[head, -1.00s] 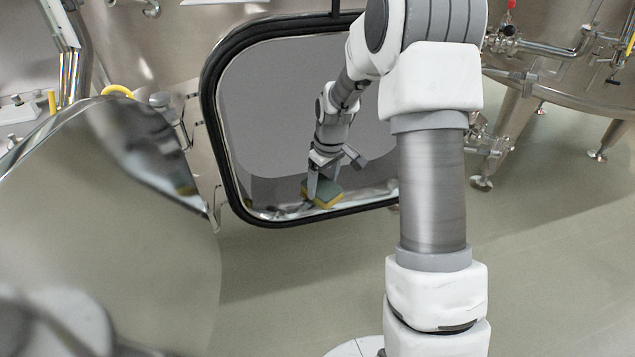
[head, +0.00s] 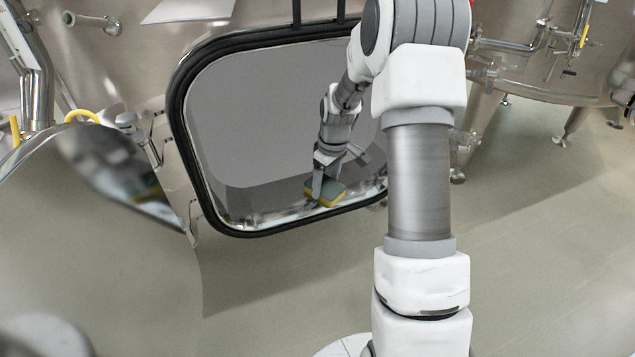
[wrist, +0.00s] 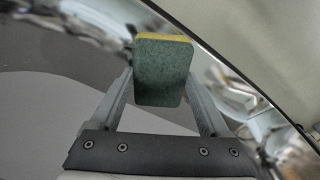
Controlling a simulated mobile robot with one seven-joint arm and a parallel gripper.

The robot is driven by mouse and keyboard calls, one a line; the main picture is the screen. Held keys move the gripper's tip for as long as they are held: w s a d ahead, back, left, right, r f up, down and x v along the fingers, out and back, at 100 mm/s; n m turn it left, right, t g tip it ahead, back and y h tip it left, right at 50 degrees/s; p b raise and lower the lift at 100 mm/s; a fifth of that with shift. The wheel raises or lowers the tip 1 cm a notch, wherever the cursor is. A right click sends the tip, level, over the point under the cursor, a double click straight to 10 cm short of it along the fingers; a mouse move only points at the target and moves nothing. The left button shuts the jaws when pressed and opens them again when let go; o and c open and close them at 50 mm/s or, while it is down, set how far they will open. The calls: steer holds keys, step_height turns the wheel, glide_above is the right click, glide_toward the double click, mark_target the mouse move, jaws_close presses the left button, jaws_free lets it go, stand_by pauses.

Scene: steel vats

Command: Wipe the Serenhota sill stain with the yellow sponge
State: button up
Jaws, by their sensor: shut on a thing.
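The sponge (head: 326,194) has a yellow side and a dark green side. My gripper (head: 331,184) is shut on it, inside the vat's doorway just above the shiny lower sill (head: 268,214). In the wrist view the sponge (wrist: 164,72) sits between both fingers of my gripper (wrist: 163,85), green face to the camera and a yellow strip along its far edge. The sill (wrist: 222,65) runs diagonally behind it there. I cannot tell whether the sponge touches the sill. Greyish smudges show on the sill left of the sponge; I cannot tell stain from reflection.
A black gasket (head: 190,165) frames the doorway. The open steel door (head: 110,230) stands at the left. Another vat with pipes and legs (head: 545,70) is at the back right. The floor (head: 560,240) at the right is clear.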

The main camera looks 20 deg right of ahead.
mark_target(337, 182)
steer(key=shift+d+r+p, duration=0.2)
steer(key=shift+d+p, duration=0.15)
steer(key=shift+d, duration=1.2)
steer(key=shift+d+f, duration=0.1)
steer(key=shift+d, duration=0.15)
steer(key=shift+f, duration=0.15)
steer(key=shift+a, duration=0.15)
steer(key=shift+a+f, duration=0.15)
steer(key=shift+a, duration=2.4)
steer(key=shift+a+r, duration=0.2)
steer(key=shift+a, duration=4.45)
steer(key=shift+w+r, duration=0.1)
steer(key=shift+r, duration=0.05)
steer(key=shift+r+p, duration=2.1)
steer(key=shift+r, duration=0.8)
